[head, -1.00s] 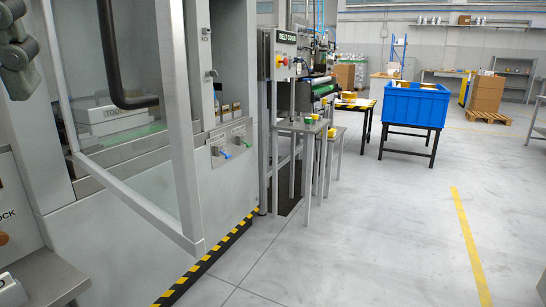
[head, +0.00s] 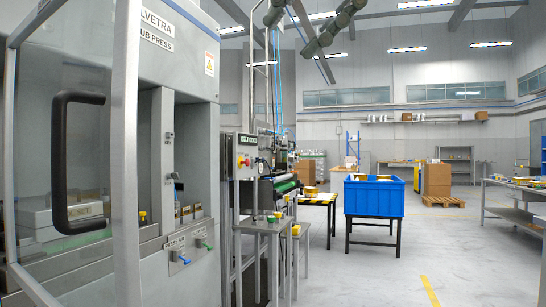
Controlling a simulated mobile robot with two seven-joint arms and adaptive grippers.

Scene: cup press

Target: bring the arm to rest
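My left gripper is not in view. The hub press (head: 183,50) stands at the left, and its framed clear door (head: 125,150) with a black handle (head: 58,160) is at the near left.
Small metal tables (head: 262,226) with small coloured parts stand beside the press, under a control box (head: 240,158). A blue bin (head: 374,198) on a black stand is farther back. A workbench (head: 510,212) is at the right. The floor between is open.

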